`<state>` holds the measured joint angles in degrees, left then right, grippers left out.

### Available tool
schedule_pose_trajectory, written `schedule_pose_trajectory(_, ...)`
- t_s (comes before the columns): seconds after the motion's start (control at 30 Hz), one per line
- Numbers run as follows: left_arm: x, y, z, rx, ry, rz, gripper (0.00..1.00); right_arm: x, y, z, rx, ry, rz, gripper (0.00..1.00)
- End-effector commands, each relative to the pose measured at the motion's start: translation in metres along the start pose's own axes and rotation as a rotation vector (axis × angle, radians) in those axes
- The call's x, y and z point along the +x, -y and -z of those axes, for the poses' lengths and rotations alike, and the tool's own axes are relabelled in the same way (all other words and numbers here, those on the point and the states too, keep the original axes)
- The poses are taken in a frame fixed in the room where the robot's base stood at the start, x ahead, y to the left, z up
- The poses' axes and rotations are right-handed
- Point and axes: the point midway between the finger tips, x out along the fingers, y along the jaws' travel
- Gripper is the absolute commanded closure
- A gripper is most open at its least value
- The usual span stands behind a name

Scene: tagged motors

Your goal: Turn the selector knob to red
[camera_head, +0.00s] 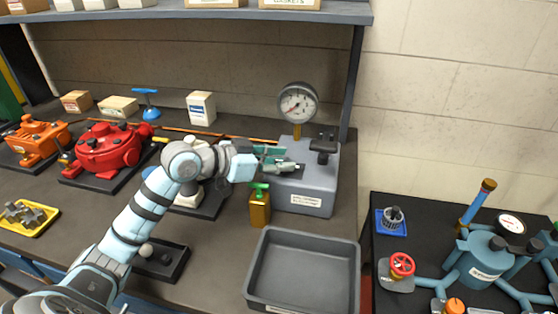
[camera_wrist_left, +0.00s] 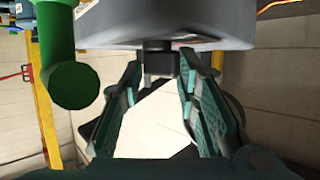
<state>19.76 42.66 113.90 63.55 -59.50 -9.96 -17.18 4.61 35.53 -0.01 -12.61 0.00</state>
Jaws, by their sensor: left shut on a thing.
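My left gripper (camera_head: 276,158) is at the left side of a grey box (camera_head: 305,198) that carries a round gauge (camera_head: 298,103). Its teal-padded fingers are closed around a small dark grey fitting (camera_wrist_left: 158,60) under a grey body (camera_wrist_left: 165,25) in the left wrist view. I cannot tell whether this fitting is the selector knob. A black handle (camera_head: 323,148) stands on the box's right side. I see no clear red selector mark. My right gripper is not in view.
A green-topped amber bottle (camera_head: 260,208) stands just below the gripper. An empty grey tray (camera_head: 254,287) lies at the bench's front. Red (camera_head: 105,150) and orange (camera_head: 38,140) machines stand left.

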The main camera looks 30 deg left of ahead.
Motion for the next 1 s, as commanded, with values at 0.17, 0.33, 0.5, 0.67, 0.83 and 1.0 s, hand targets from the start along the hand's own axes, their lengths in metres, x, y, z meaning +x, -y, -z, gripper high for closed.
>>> schedule_pose_trajectory(0.17, 0.0, 0.001, 0.0, 0.0, 0.0, 0.003, 0.53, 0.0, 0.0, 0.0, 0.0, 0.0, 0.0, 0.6)
schedule_pose_trajectory(0.33, 0.0, 0.001, 0.0, 0.0, 0.0, 0.002, 0.47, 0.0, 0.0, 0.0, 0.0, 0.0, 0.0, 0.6)
schedule_pose_trajectory(0.5, 0.0, 0.0, 0.001, 0.001, 0.0, 0.001, 0.47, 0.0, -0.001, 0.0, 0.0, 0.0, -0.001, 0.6)
schedule_pose_trajectory(0.67, -0.009, 0.001, 0.022, 0.005, -0.004, 0.002, 0.47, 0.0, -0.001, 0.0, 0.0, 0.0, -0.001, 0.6)
schedule_pose_trajectory(0.83, -0.026, 0.002, 0.063, 0.003, -0.005, 0.003, 0.47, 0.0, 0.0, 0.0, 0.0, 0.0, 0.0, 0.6)
schedule_pose_trajectory(1.0, -0.037, 0.002, 0.089, 0.0, -0.002, 0.002, 0.47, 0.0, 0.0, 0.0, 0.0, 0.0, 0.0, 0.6)
